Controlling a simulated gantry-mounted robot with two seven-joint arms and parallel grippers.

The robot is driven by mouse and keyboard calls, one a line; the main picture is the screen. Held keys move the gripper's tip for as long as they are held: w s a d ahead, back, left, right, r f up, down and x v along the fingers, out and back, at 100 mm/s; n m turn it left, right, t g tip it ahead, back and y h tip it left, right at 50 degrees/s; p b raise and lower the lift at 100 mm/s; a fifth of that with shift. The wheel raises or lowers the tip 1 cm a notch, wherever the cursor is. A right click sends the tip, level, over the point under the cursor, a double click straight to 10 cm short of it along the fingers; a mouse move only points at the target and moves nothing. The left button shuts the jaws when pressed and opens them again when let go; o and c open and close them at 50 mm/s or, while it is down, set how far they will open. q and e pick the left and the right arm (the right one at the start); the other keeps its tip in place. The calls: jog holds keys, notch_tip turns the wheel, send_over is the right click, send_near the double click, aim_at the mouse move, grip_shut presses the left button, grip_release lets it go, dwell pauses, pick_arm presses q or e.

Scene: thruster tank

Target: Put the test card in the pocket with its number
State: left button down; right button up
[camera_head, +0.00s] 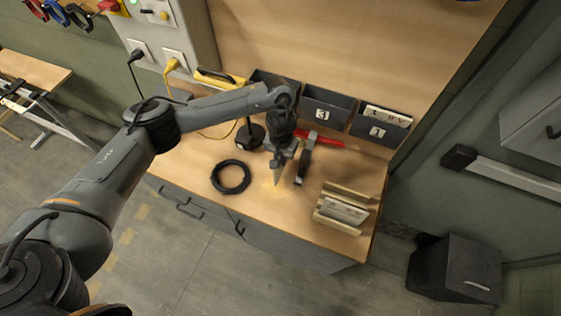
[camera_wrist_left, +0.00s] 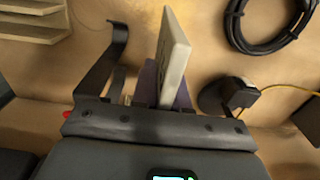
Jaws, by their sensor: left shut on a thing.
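My left gripper (camera_head: 281,160) is over the middle of the wooden bench, shut on a pale test card (camera_wrist_left: 173,58). The card stands on edge in the left wrist view; its number cannot be read. In the head view only a thin edge of the card (camera_head: 278,177) shows below the fingers. Grey pockets stand along the back of the bench: the middle pocket (camera_head: 325,105) is marked 3, and the right pocket (camera_head: 367,125) is marked 1 and has a card (camera_head: 387,115) in it. The left pocket (camera_head: 272,82) is partly hidden by my arm. My right gripper is not in view.
A wooden rack (camera_head: 347,190) with another card (camera_head: 345,211) stands at the front right. A coiled black cable (camera_head: 231,176) lies left of the gripper. A red and black tool (camera_head: 325,141) lies close to the gripper's right. A dark stand (camera_head: 250,137) is behind left.

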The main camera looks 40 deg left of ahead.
pick_arm(q)
notch_tip(320, 180, down, 2)
jog(key=shift+s+f+b, duration=0.1)
jog(key=shift+f+b, duration=0.05)
jog(key=shift+b, duration=0.15)
jog(key=shift+f, duration=0.1)
jog(key=c, duration=1.1)
grip_release()
jog(key=shift+c, duration=0.2)
